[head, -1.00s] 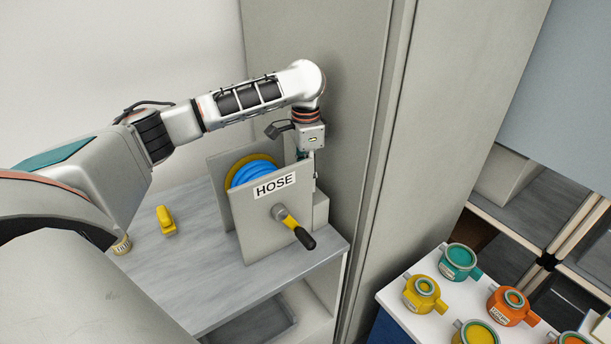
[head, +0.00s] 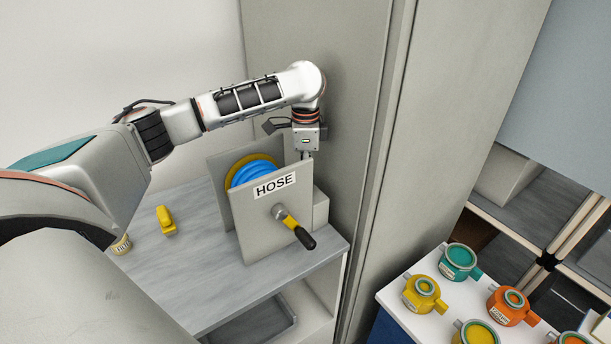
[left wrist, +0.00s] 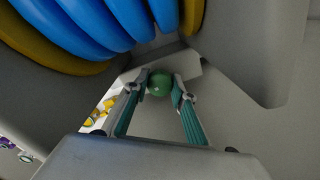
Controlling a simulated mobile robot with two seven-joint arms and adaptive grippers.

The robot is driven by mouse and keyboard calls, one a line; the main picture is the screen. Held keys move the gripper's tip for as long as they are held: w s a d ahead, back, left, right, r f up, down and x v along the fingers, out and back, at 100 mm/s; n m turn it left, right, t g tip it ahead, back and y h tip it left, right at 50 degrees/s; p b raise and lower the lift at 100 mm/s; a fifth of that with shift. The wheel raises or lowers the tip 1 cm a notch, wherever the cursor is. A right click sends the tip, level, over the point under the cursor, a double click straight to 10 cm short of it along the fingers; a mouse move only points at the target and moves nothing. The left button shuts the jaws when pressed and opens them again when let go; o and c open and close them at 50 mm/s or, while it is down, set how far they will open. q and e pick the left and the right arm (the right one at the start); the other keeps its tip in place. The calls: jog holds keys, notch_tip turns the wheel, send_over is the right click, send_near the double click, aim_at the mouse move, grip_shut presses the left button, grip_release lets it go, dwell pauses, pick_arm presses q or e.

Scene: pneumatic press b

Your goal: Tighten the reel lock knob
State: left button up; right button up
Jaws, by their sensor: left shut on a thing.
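The hose reel stands on the grey counter, with blue hose (head: 254,172) between its side plates and a front plate (head: 262,228) marked HOSE. A crank with a yellow arm and black handle (head: 304,237) sticks out of the front plate. In the left wrist view a round green knob (left wrist: 160,83) sits between the fingertips of my left gripper (left wrist: 160,92), which is shut on it. In the head view the fingers and the knob are hidden behind the front plate; only the gripper's wrist end shows above the reel. My right gripper is not in view.
A yellow object (head: 166,221) and a small yellow-labelled can (head: 121,245) are on the counter (head: 190,285) left of the reel. A tall grey cabinet (head: 350,120) stands close behind it. Several coloured fittings sit on a white-topped table (head: 400,300) at right.

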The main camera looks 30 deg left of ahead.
pick_arm(q)
jog(key=shift+m, duration=0.6)
jog(key=o, duration=1.1)
notch_tip(320, 180, up, 12)
jog(key=shift+r, duration=0.1)
